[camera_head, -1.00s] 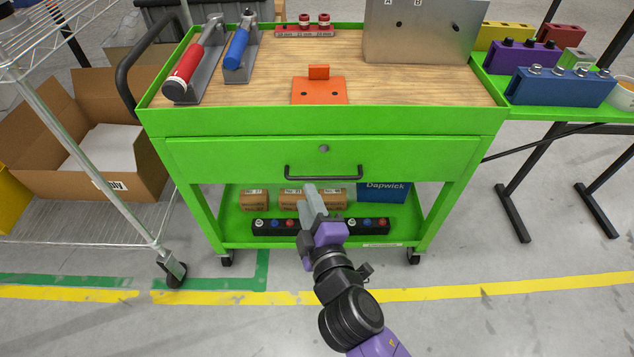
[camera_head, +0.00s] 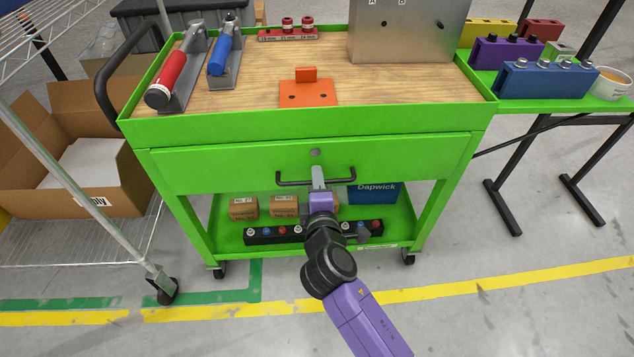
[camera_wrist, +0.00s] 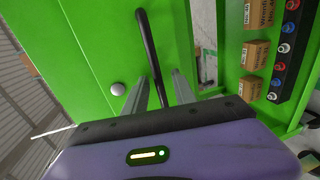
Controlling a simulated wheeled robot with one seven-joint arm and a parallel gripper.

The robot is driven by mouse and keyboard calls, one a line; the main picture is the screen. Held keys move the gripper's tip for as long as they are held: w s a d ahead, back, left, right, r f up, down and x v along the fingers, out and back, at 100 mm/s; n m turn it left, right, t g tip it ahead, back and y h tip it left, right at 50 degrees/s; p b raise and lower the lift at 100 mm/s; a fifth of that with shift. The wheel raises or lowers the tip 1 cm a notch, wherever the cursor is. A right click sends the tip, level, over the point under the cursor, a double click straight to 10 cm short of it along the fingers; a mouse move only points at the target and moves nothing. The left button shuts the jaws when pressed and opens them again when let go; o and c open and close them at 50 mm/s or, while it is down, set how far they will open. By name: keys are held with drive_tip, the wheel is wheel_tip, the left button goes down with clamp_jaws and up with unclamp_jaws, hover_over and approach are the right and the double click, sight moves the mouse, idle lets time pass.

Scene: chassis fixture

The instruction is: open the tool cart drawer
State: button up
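The green tool cart (camera_head: 150,125) stands in front of me with its wide drawer (camera_head: 230,162) flush and closed. A black bar handle (camera_head: 293,183) runs across the lower part of the drawer front, below a round lock (camera_head: 315,152). My gripper (camera_head: 318,176) is at the middle of the handle. In the wrist view, the fingers of my gripper (camera_wrist: 163,80) are open, one on each side of the handle (camera_wrist: 147,45). A gap shows between the bar and each finger. The lock also shows in the wrist view (camera_wrist: 118,89).
The cart's lower shelf (camera_head: 228,222) holds small cardboard boxes (camera_head: 243,208), a black strip of knobs (camera_head: 262,236) and a blue box (camera_head: 385,193). A wire rack (camera_head: 80,255) stands at left, a green side table (camera_head: 540,104) at right. The floor before the cart is clear.

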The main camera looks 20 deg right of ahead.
drive_tip(key=shift+w, duration=0.1)
clamp_jaws()
idle(1.4)
